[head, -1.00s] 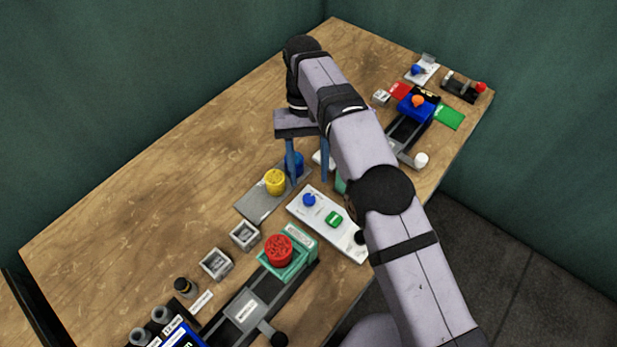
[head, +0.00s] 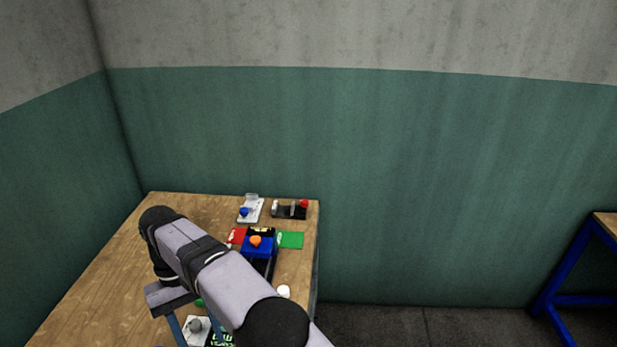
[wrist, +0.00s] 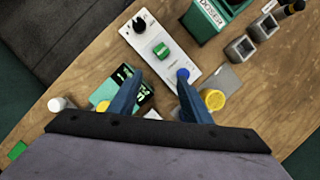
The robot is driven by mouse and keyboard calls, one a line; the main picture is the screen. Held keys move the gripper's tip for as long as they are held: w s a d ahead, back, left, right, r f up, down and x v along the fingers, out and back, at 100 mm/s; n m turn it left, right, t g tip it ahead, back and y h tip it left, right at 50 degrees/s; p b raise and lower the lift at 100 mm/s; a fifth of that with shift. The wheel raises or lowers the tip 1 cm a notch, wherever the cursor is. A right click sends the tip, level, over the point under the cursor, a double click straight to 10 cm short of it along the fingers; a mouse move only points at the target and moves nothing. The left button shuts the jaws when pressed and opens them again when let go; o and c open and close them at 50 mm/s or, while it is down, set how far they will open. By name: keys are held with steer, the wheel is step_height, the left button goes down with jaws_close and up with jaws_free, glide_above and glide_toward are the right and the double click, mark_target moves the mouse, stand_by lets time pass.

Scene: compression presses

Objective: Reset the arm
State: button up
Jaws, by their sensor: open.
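My arm (head: 225,285) reaches over the wooden table (head: 110,255) in the head view. My gripper points down at the bottom of that view, where its fingertips are cut off. In the wrist view my gripper (wrist: 158,78) is open, with its two blue fingers apart and nothing held between them. A white panel with a black knob, a green button and a blue button (wrist: 160,50) lies beyond the fingertips. A yellow round piece (wrist: 213,100) on a grey plate (wrist: 227,79) is beside the right finger. A dark display with green digits (wrist: 145,92) shows partly behind the left finger.
In the wrist view, a green doser (wrist: 213,18) and two grey square cups (wrist: 240,48) stand at the upper right. In the head view, a blue device with an orange knob (head: 258,247) sits between red and green pads (head: 291,240). Walls border the table's far end.

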steer(key=w+d+r+m+t+y, duration=0.1)
steer(key=w+d+m, duration=0.15)
steer(key=d, duration=0.85)
steer(key=w+d+r+m+y, duration=0.15)
steer(key=w+d, duration=0.25)
steer(key=d, duration=0.7)
steer(key=s+d+f+m+t+p, duration=0.1)
steer(key=s+d+f+m, duration=0.1)
steer(key=s+d, duration=0.6)
steer(key=s+d+f+m+t, duration=0.1)
steer(key=s+d+f+m, duration=0.3)
steer(key=d, duration=0.6)
step_height(320, 180, down, 29)
steer(key=s+n+b, duration=0.1)
steer(key=n+b, duration=0.1)
steer(key=b, duration=2.7)
steer(key=shift+s+r+b, duration=0.15)
steer(key=shift+s+b, duration=0.05)
steer(key=shift+b, duration=0.1)
